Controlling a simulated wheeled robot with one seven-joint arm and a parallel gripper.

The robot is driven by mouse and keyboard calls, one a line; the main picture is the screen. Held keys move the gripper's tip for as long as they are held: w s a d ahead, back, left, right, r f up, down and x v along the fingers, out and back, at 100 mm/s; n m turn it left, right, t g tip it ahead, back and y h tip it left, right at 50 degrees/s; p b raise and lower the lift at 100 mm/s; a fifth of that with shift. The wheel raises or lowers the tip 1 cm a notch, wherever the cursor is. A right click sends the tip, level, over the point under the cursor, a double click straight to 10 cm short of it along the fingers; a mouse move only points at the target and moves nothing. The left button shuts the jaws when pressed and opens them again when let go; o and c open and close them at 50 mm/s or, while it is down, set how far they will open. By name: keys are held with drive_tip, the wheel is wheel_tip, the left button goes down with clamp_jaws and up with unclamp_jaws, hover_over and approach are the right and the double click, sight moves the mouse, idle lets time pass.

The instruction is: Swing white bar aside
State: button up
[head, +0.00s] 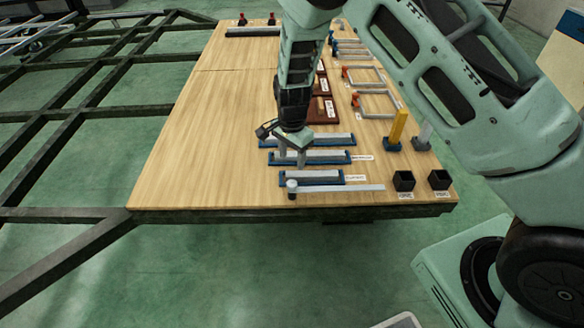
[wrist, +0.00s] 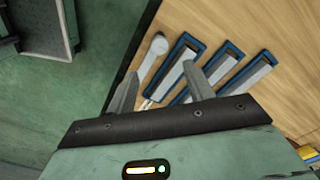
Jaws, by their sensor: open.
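The white bar (head: 345,188) lies near the front edge of the wooden table, running to the right from a round grey-white pivot end (head: 291,186). In the wrist view the white bar (wrist: 150,62) shows with its round end up, and its far part is hidden behind my gripper. My gripper (head: 301,160) is open, pointing down over the blue trays just behind the bar. In the wrist view its two fingers (wrist: 160,75) are spread, with part of the bar and a blue tray seen between them. I see no contact with the bar.
Blue trays with grey-white pieces stand in a row, the nearest one (head: 310,178) right behind the bar. Two black cups (head: 404,181) and a yellow block (head: 397,128) stand at the right. The left half of the wooden table (head: 185,150) is clear.

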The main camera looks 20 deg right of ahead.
wheel_tip(320, 180, up, 7)
drive_tip(key=shift+p, duration=0.45)
drive_tip(key=shift+f, duration=0.1)
drive_tip(key=s+a+r+n+y, duration=0.1)
drive_tip(key=s+a+r+n, duration=0.4)
drive_tip(key=s+r+n, duration=0.45)
drive_tip(key=s+a+r+n+y, duration=0.1)
drive_tip(key=s+a+r+n, duration=0.4)
drive_tip(key=s, duration=0.8)
drive_tip(key=s+d+r+n+h+p, duration=0.1)
drive_tip(key=s+d+r+n, duration=0.15)
drive_tip(key=s, duration=0.25)
drive_tip(key=s+d+r+n, duration=0.1)
drive_tip(key=s+n, duration=0.3)
drive_tip(key=s, duration=0.2)
wheel_tip(320, 180, up, 16)
drive_tip(key=p, duration=1.6)
drive_tip(key=shift+w+r+m, duration=0.2)
drive_tip(key=shift+r+m, duration=0.05)
drive_tip(key=shift+m, duration=0.05)
